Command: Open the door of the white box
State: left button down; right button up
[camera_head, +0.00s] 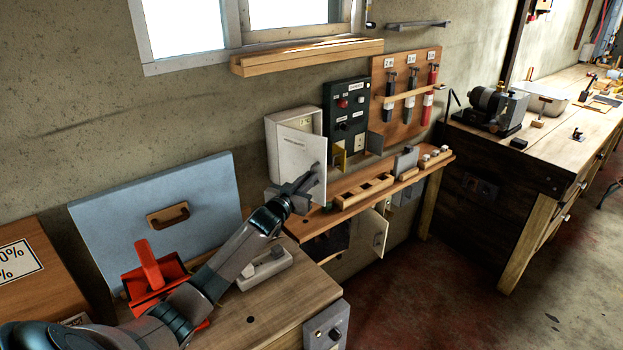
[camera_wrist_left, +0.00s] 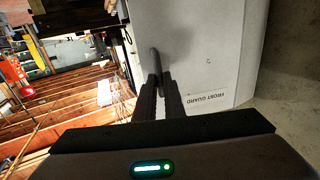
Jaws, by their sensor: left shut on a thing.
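The white box (camera_head: 271,145) is mounted on the wall below the window. Its door (camera_head: 298,149) stands partly open, swung out from the box, and part of the inside shows above it. My left gripper (camera_head: 308,181) is at the lower right part of the door. In the left wrist view the fingers (camera_wrist_left: 158,85) are shut on a dark grey handle (camera_wrist_left: 155,58) on the door's face. The door fills the middle of that view (camera_wrist_left: 205,50), with an upside-down "FROST GUARD" label. My right gripper is not in view.
A shelf (camera_head: 398,184) with wooden blocks runs below and right of the box. A dark control panel (camera_head: 346,108) and a tool board (camera_head: 405,75) are on the wall to the right. A blue panel (camera_head: 165,190) and a red scoop (camera_head: 150,268) are at left.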

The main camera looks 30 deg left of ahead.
pick_arm(q)
jog(key=shift+s+a+r+y, duration=0.1)
jog(key=shift+a+r+y, duration=0.1)
jog(key=shift+a, duration=0.25)
jog(key=shift+a+r+y, duration=0.15)
jog(key=shift+a+y, duration=0.05)
jog(key=shift+a, duration=0.25)
jog(key=c, duration=1.9)
grip_release()
jog(key=shift+a, duration=0.15)
jog(key=shift+o, duration=0.2)
jog(key=shift+a+f, duration=0.1)
jog(key=shift+f, duration=0.15)
jog(key=shift+f, duration=0.1)
jog(key=shift+s, duration=0.15)
